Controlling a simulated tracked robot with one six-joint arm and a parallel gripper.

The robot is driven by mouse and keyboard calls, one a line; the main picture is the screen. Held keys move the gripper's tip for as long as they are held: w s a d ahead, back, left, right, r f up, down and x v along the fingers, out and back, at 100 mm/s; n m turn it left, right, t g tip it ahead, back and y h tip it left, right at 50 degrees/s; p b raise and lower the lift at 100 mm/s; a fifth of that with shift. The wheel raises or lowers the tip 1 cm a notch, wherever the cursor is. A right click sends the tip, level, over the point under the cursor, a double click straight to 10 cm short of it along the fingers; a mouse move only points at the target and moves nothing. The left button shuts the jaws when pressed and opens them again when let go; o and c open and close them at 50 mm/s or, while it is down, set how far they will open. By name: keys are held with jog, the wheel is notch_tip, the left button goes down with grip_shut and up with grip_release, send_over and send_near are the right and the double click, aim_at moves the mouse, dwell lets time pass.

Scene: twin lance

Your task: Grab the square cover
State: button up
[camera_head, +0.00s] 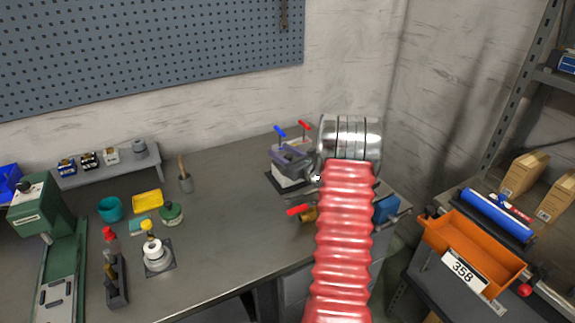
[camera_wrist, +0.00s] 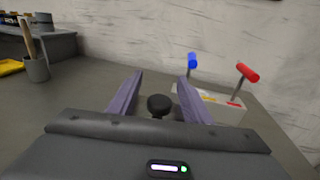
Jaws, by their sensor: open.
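My gripper (camera_wrist: 161,78) is open, with its two purple fingers apart in the wrist view. A round black knob (camera_wrist: 159,105) stands between the fingers, with a gap on both sides. The knob may belong to the square cover, whose plate I cannot make out behind the gripper body. In the head view my gripper (camera_head: 284,152) is over a pale box-shaped unit (camera_head: 290,181) on a dark base and hides much of its top.
A blue-handled lever (camera_wrist: 192,61) and a red-handled lever (camera_wrist: 248,72) stand just beyond the fingers. A small red handle (camera_head: 299,209) is nearer on the bench. A grey cup (camera_head: 185,183) is to the left. The bench (camera_head: 225,215) between is clear.

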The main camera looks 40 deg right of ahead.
jog(key=shift+c, duration=0.4)
grip_shut()
dwell(0.5)
jog(key=shift+w, duration=0.1)
